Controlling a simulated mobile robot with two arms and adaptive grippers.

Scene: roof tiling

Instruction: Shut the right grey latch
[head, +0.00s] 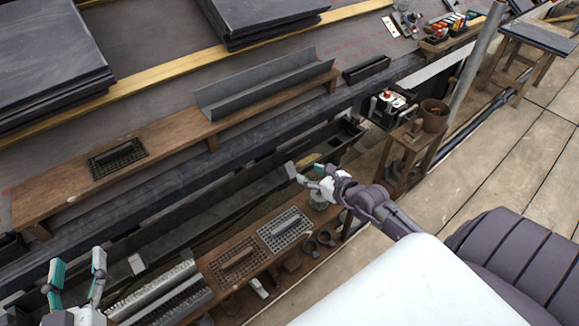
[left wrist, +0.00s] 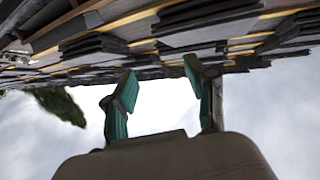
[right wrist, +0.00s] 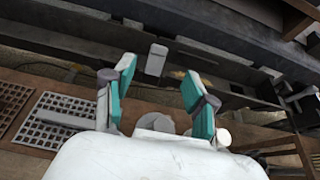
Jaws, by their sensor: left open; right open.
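The right grey latch (right wrist: 156,59) shows in the right wrist view as a small grey plate standing up at the gutter (right wrist: 75,42), ahead of and between my fingers. In the head view the grey latch (head: 291,171) is just left of my right gripper (head: 318,176). My right gripper, also in its wrist view (right wrist: 158,92), is open and empty; I cannot tell whether it touches the latch. Another grey latch (head: 137,263) is further left on the gutter. My left gripper (head: 78,266) is open and empty at the lower left; its wrist view (left wrist: 160,85) shows sky between the fingers.
A wooden plank shelf (head: 175,140) carries a grey gutter length (head: 265,85) and a dark grate (head: 117,158). Below the gutter, another shelf holds metal grates (head: 285,229). A wooden stand (head: 407,150) with a brown pot (head: 435,115) is to the right.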

